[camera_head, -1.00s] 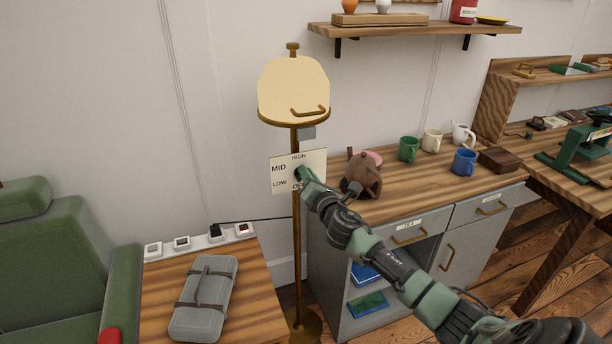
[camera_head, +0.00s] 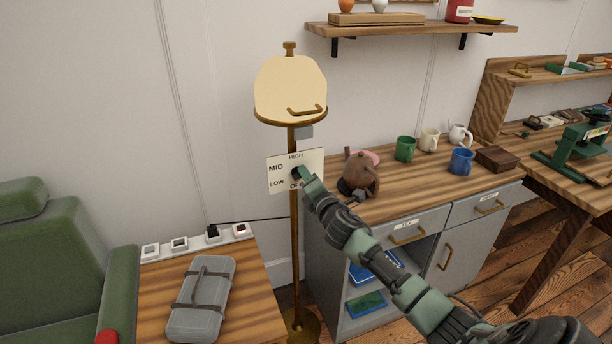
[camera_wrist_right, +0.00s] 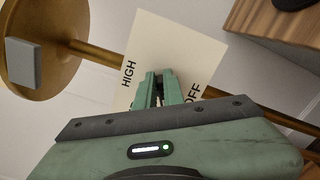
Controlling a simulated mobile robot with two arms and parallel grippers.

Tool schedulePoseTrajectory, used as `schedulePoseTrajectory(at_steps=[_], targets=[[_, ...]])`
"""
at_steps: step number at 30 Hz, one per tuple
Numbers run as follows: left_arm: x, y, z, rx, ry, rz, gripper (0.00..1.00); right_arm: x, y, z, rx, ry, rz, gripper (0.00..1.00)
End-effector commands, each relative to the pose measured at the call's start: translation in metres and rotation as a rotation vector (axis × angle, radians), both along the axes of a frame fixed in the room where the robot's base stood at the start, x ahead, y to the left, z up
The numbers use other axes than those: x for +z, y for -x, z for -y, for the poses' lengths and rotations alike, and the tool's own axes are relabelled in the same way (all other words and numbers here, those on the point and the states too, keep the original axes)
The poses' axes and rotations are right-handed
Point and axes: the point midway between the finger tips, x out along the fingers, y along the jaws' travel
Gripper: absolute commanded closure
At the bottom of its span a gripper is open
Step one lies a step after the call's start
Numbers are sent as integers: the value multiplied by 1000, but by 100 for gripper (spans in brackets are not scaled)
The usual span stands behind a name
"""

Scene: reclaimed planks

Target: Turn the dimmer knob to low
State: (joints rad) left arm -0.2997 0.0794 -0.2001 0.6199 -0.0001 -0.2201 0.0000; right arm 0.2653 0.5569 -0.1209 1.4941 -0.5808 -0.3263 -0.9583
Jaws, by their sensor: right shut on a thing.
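The pale dimmer plate (camera_head: 314,160) is on the brass lamp stand, marked HIGH at the top, MID and LOW on the left and OFF at the lower right. The dark knob (camera_head: 296,172) is at its middle, mostly covered by my right gripper (camera_head: 301,175). The gripper reaches in from the lower right and is shut on the knob. In the right wrist view the green fingers (camera_wrist_right: 166,88) are close together over the plate (camera_wrist_right: 152,45), between HIGH and OFF. The knob's pointer is hidden, so its setting cannot be read. My left gripper is out of view.
The brass lamp pole (camera_head: 295,240) runs behind the plate, below the cream shade (camera_head: 290,85). A brown teapot (camera_head: 360,175) stands on the counter close to my right arm. A side table (camera_head: 250,305) with a grey case (camera_head: 201,300) is below left.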

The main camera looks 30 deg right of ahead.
Motion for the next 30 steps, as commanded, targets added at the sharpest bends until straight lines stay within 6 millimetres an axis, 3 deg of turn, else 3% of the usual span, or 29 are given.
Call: schedulePoseTrajectory(at_steps=[5,6,8,20,30], targets=[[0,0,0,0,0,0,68,0,0,1,-2,1,0,100],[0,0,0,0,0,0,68,0,0,1,-2,1,0,85],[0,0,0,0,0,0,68,0,0,1,-2,1,0,69],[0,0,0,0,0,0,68,-1,5,-1,0,3,-1,69],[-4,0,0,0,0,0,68,-2,57,-13,0,2,-2,69]])
